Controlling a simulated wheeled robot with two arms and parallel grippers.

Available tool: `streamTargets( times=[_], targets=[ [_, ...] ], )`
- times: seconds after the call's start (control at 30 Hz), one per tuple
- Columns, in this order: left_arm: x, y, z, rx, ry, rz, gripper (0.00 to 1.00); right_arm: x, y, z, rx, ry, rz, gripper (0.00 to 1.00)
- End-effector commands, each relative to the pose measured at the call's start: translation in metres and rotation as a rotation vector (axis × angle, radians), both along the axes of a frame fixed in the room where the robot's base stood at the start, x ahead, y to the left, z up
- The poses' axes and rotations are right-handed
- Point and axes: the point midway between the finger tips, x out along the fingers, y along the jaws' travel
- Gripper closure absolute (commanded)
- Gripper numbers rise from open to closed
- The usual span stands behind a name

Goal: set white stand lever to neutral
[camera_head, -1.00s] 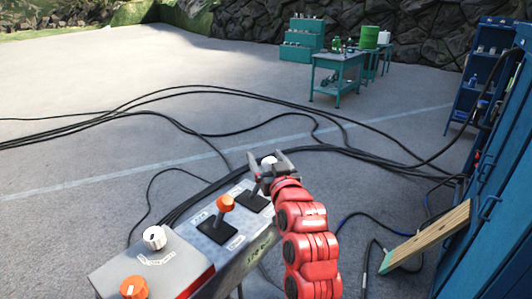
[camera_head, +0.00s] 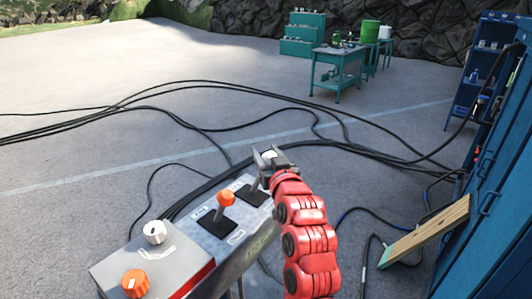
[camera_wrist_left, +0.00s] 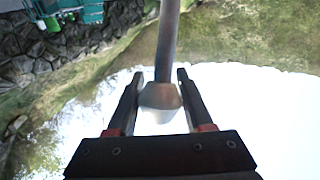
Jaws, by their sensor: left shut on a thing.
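The white-knobbed stand lever (camera_head: 256,187) rises from a black plate at the far end of the grey control stand (camera_head: 228,238). My left gripper (camera_head: 268,156) is at its top, with the fingers on either side of the white knob. In the left wrist view the white knob (camera_wrist_left: 160,96) sits between the two fingers, and its metal shaft (camera_wrist_left: 168,40) runs up out of the picture. The left gripper is shut on this knob. The lever leans a little toward the far end of the stand. My right gripper is not in view.
An orange-knobbed lever (camera_head: 226,198) stands just nearer on the same panel. A white dial (camera_head: 154,232) and an orange dial (camera_head: 135,283) are on the near box. Black cables (camera_head: 190,84) cross the ground behind. A wooden plank (camera_head: 425,232) leans by the blue cabinet (camera_head: 490,215) at right.

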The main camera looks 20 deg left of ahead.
Motion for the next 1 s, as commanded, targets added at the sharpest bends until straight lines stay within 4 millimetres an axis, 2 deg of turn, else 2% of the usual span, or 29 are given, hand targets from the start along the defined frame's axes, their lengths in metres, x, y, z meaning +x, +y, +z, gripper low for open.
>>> streamTargets(
  times=[0.13,0.27,0.5,0.6,0.7,1.0],
  targets=[
    [0.000,0.001,0.000,-0.006,0.000,0.001,1.00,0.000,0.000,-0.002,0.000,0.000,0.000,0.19],
    [0.002,0.009,-0.001,-0.057,0.015,0.005,1.00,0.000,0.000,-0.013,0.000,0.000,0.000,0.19],
    [0.008,0.025,-0.002,-0.198,0.064,0.002,1.00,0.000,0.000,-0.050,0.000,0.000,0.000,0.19],
    [0.011,0.037,-0.003,-0.201,0.065,0.004,1.00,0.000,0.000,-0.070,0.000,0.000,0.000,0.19],
    [0.014,0.045,-0.001,-0.202,0.069,0.005,1.00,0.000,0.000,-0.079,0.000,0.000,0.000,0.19],
    [0.017,0.051,0.001,-0.200,0.078,0.006,1.00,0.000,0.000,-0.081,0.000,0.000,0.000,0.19]
  ],
)
